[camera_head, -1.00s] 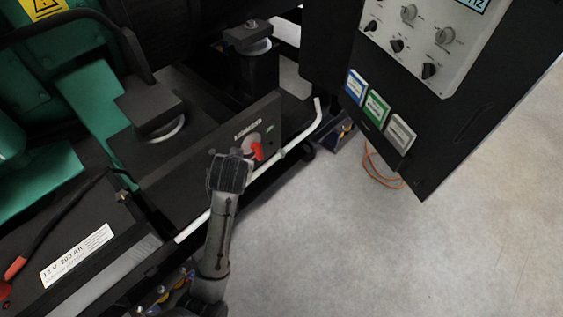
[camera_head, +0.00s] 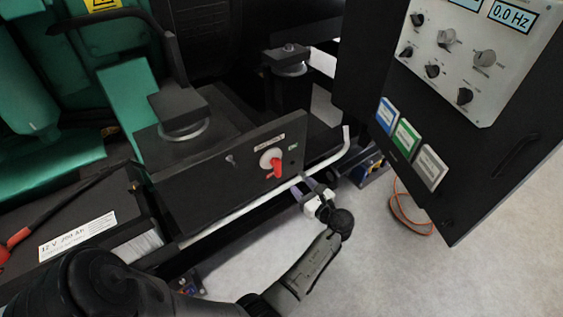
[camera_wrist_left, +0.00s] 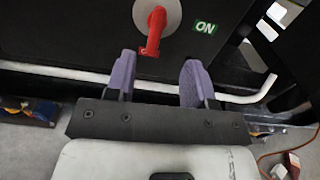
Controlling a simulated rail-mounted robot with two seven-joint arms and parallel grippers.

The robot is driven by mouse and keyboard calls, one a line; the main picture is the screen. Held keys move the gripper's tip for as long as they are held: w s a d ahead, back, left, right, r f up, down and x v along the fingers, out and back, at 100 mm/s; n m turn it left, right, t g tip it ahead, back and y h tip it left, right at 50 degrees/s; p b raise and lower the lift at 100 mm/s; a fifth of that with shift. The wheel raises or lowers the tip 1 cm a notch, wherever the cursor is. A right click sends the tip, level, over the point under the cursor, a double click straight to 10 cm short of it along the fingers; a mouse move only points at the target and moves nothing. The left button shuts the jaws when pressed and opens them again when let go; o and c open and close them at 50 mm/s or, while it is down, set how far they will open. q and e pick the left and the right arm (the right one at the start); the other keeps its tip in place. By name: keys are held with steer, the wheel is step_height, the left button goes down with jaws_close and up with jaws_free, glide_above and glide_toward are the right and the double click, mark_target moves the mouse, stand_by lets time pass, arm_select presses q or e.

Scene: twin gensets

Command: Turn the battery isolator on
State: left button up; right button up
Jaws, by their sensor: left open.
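The battery isolator's red handle (camera_head: 275,168) sits on a round pale plate (camera_head: 268,155) on a dark upright panel. In the left wrist view the red handle (camera_wrist_left: 155,30) points downward toward a small red label that it partly covers. A green ON label (camera_wrist_left: 205,27) is to the right of the plate. My left gripper (camera_head: 312,188) is open and empty, below and to the right of the handle in the head view. In the left wrist view its two purple fingertips (camera_wrist_left: 158,65) are apart, just below the handle and not touching it. My right gripper is not in view.
A white rail (camera_head: 240,220) runs along the front below the panel. A control cabinet (camera_head: 480,140) with knobs and coloured buttons hangs at the right. A battery (camera_head: 90,225) is at the left. Open floor (camera_head: 400,270) lies in front, with an orange cable (camera_head: 400,208).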

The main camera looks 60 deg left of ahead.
mark_target(280, 164)
arm_select(q)
steer(key=shift+m, duration=0.3)
steer(key=a+b, duration=0.1)
steer(key=a, duration=0.3)
steer(key=a+b, duration=0.2)
steer(key=a, duration=0.2)
steer(key=a+b, duration=0.2)
steer(key=a, duration=0.2)
steer(key=shift+s+a+f, duration=0.1)
steer(key=shift+s+a, duration=0.05)
steer(key=shift+s, duration=0.25)
steer(key=shift+a, duration=0.65)
steer(key=shift+c, duration=0.3)
steer(key=c, duration=0.6)
